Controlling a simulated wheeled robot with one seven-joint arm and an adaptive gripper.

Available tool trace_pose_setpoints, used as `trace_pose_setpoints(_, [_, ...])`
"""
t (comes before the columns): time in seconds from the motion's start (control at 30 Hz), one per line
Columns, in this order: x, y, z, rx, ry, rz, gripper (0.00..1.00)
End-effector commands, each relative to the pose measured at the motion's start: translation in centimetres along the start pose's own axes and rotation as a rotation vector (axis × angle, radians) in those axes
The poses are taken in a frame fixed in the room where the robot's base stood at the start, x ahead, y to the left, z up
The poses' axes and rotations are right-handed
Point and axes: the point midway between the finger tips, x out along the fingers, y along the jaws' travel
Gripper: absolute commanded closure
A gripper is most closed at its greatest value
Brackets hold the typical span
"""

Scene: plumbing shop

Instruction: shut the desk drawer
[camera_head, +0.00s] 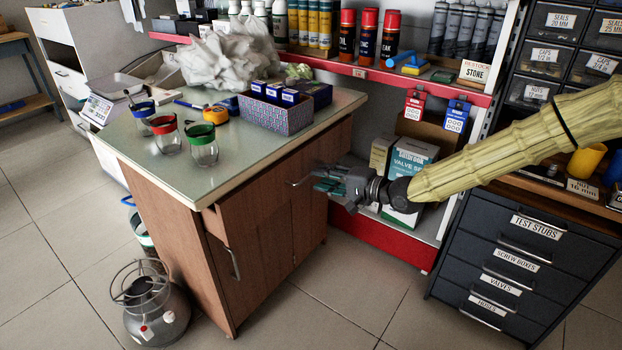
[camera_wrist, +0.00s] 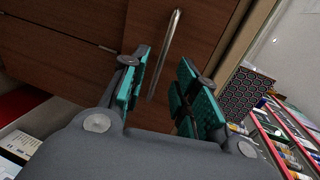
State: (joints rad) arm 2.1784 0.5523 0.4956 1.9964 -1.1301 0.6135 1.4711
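The desk (camera_head: 165,205) has a brown wooden body and a pale glassy top. Its drawer front (camera_head: 262,188) lies under the top's edge and seems to stand out from the body; how far is hard to judge. The drawer's thin metal handle (camera_head: 301,183) is at my gripper's tips in the head view. In the wrist view the handle (camera_wrist: 166,50) lies ahead, in line with the gap between the teal finger pads. My gripper (camera_head: 326,181) is open, with nothing seen held. Contact with the handle cannot be told.
Cups, a patterned box (camera_head: 276,114) and a crumpled white bag (camera_head: 230,58) stand on the desk. A red-edged shelf (camera_head: 425,83) with boxes below is behind my gripper. A dark drawer cabinet (camera_head: 520,255) stands at right. The floor in front (camera_head: 335,290) is clear.

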Motion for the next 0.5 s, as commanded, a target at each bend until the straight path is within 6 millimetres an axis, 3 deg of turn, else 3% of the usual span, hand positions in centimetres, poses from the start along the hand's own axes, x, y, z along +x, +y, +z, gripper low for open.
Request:
trace_pose_setpoints(0.2, [3.1,0.3,0.0,-0.001,0.0,0.001,0.7])
trace_pose_setpoints(0.5, [5.1,0.1,0.0,0.0,0.001,0.0,0.7])
